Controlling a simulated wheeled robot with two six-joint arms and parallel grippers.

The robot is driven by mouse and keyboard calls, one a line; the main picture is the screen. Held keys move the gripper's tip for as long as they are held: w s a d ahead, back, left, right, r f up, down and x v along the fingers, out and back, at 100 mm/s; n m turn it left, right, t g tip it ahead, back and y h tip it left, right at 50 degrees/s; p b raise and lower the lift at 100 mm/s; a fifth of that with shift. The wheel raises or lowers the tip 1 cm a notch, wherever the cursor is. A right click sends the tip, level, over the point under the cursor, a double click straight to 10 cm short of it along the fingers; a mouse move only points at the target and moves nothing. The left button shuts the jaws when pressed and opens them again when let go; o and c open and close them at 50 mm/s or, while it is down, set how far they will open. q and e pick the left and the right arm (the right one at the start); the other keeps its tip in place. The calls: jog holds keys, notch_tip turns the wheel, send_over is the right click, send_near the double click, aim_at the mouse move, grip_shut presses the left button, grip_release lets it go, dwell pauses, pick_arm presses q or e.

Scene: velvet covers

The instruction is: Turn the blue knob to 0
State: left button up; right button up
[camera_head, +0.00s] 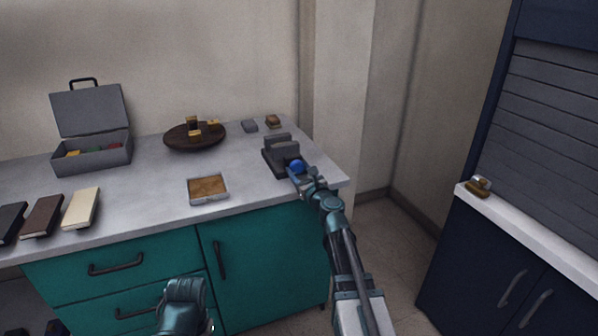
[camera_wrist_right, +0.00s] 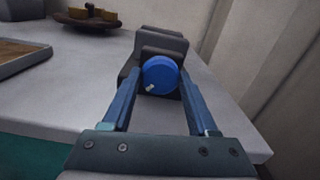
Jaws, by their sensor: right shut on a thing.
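The blue knob (camera_wrist_right: 160,75) is on the front of a dark grey device (camera_head: 280,157) at the right end of the counter. In the head view the knob (camera_head: 296,166) is partly covered by my right gripper (camera_head: 297,175). In the right wrist view the knob lies between the two blue fingers of my right gripper (camera_wrist_right: 162,115), which is shut on it. A small pale mark on the knob points to the lower left. No numbers can be read. My left gripper (camera_head: 184,300) is low at the front, and its fingers cannot be made out.
The grey counter (camera_head: 150,200) holds an open grey case (camera_head: 92,155), a dark round tray (camera_head: 180,142) with small blocks, a shallow tray (camera_head: 208,199), and several flat books. Teal drawers and a door are below. A dark cabinet (camera_head: 530,215) stands at the right.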

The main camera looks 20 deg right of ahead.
jog(key=n, duration=1.5)
jog(key=shift+n, duration=0.4)
jog(key=shift+s+n, duration=0.1)
jog(key=shift+n, duration=2.5)
jog(key=o, duration=1.4)
jog(key=shift+c, duration=0.2)
